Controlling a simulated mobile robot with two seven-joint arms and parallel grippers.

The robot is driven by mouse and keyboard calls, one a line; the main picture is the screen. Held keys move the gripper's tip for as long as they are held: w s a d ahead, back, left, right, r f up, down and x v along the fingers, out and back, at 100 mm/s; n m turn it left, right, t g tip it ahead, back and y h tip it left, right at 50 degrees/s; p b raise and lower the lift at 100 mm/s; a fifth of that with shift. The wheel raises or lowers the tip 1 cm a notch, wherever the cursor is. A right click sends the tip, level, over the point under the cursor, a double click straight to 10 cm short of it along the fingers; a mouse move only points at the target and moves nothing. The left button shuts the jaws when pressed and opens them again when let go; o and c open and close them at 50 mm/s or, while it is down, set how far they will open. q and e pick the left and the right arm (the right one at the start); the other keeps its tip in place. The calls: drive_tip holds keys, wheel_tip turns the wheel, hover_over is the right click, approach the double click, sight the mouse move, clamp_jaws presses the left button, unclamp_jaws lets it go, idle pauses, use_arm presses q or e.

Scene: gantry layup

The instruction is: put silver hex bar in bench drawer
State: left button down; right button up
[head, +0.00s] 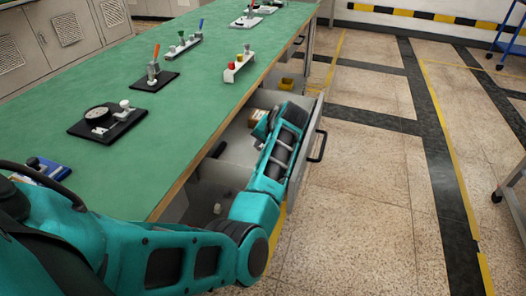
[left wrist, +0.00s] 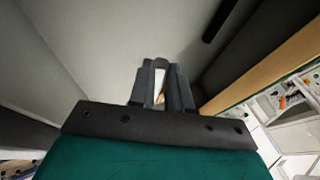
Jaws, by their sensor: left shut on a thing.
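The bench drawer (head: 239,148) stands pulled out from the right side of the green-topped bench, open at the top. My left arm reaches over the bench edge, and its forearm and wrist are above the open drawer. My left gripper (left wrist: 161,88) is shut on a narrow pale piece, the silver hex bar (left wrist: 158,83); only a sliver of it shows between the fingers. In the left wrist view the fingers point at the drawer's grey inside. The head view hides the fingertips and the bar behind my wrist. My right gripper is not in view.
The drawer's black handle (head: 318,146) faces the aisle. A dial gauge on a black base (head: 98,116) and other fixtures stand on the bench (head: 200,85).

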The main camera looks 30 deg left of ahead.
use_arm(q)
drive_tip(key=shift+f, duration=0.9)
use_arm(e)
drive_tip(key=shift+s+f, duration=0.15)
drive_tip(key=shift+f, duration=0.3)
use_arm(q)
drive_tip(key=shift+f, duration=0.65)
drive_tip(key=c, duration=1.1)
unclamp_jaws()
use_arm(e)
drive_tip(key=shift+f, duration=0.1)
use_arm(q)
drive_tip(key=shift+r, duration=0.1)
